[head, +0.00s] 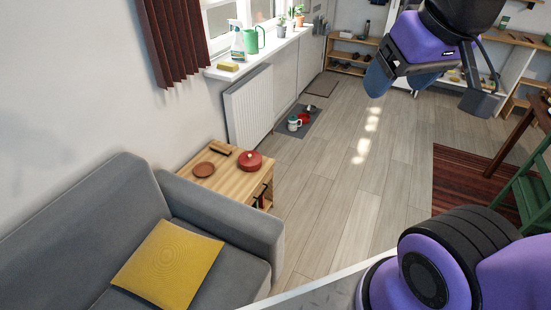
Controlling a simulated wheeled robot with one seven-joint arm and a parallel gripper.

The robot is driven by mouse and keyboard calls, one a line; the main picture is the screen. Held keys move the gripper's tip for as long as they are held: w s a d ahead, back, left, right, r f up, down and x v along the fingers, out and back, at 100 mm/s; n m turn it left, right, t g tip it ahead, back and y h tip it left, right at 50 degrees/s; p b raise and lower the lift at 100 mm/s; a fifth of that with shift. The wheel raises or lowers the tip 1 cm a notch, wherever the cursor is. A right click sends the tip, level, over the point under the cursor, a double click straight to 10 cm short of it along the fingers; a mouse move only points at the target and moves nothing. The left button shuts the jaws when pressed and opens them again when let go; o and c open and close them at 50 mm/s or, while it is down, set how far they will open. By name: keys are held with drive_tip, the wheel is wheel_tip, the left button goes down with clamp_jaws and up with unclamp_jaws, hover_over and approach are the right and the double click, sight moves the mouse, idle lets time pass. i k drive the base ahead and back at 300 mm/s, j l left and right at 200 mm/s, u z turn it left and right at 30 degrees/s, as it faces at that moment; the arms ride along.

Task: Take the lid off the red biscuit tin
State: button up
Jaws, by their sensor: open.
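The red biscuit tin (250,166) is small and round. It stands on the right part of a light wooden side table (229,185), beyond the sofa arm. Its lid (250,157) is also red and appears to sit on the tin, with a small dark spot like a knob in its middle. My gripper (429,92) is high at the upper right, far from the tin, open and with nothing visible between its fingers. The tin's far side is hidden.
A brown round dish (204,169) and a dark brown block (220,148) share the side table. A grey sofa (90,235) with a yellow cushion (168,264) fills the lower left. A radiator (249,105) stands behind the table. The wooden floor (340,195) right of it is clear.

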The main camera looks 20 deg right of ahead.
sight(250, 158)
drive_tip(key=i+l+u, duration=0.6)
drive_tip(key=l+u, duration=0.25)
drive_tip(key=l, duration=0.25)
drive_tip(key=i+l+u, duration=0.2)
drive_tip(key=l+u, duration=0.2)
drive_tip(key=l, duration=0.25)
drive_tip(key=l+u, duration=0.4)
drive_tip(key=l, duration=0.3)
drive_tip(key=l+u, duration=0.45)
drive_tip(key=l, duration=0.3)
drive_tip(key=k+l+u, duration=0.15)
drive_tip(key=l+u, duration=0.25)
drive_tip(key=l, duration=0.35)
